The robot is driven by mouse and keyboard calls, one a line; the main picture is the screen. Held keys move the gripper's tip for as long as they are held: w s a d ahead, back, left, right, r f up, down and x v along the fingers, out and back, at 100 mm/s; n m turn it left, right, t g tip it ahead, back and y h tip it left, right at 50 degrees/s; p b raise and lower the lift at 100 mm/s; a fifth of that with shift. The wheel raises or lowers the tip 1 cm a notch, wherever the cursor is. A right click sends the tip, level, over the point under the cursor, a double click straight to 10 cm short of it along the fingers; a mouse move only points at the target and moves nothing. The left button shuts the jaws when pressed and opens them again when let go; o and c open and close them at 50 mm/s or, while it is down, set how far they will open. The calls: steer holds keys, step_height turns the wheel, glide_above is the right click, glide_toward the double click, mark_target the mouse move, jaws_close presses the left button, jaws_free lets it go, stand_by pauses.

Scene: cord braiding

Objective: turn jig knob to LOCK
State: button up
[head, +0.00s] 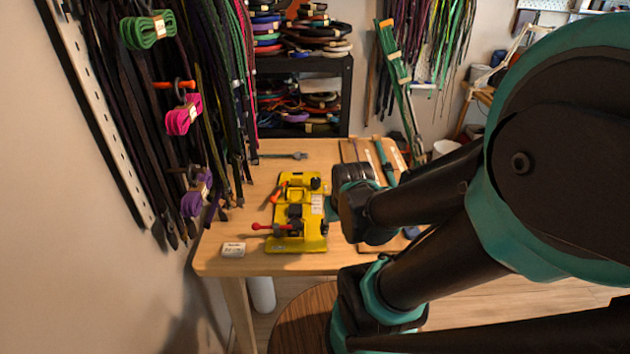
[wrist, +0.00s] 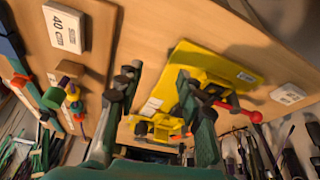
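The yellow jig (head: 311,240) lies on the wooden table, with a red-handled lever (head: 262,227) on its near left side. A small black round knob (head: 315,184) stands at its far right corner; I cannot read any LOCK mark. In the wrist view the yellow jig (wrist: 228,62) and its red lever (wrist: 242,110) show beyond my right finger, which hides part of it. My gripper (wrist: 158,82) is open, its two fingers apart with nothing visible held between them. In the head view my arm mostly hides the gripper, just right of the jig.
A small white labelled box (head: 233,249) sits at the table's near left corner. A wrench (head: 290,156) lies behind the jig. Boards with straps (head: 385,160) lie at the right. Hanging cords (head: 200,100) crowd the left wall.

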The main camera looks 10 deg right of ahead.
steer(key=shift+o, duration=1.3)
steer(key=shift+w, duration=0.1)
steer(key=shift+o, duration=0.4)
steer(key=w+r+n+g, duration=0.2)
steer(key=w+r+n, duration=0.5)
steer(key=w, duration=0.6)
steer(key=shift+r, duration=0.65)
steer(key=n+g, duration=0.2)
steer(key=n, duration=0.7)
glide_toward(316, 180)
step_height(316, 180, down, 9)
steer(key=shift+w+r, duration=0.1)
steer(key=shift+w, duration=0.1)
steer(key=c, duration=1.2)
steer(key=shift+o, duration=0.2)
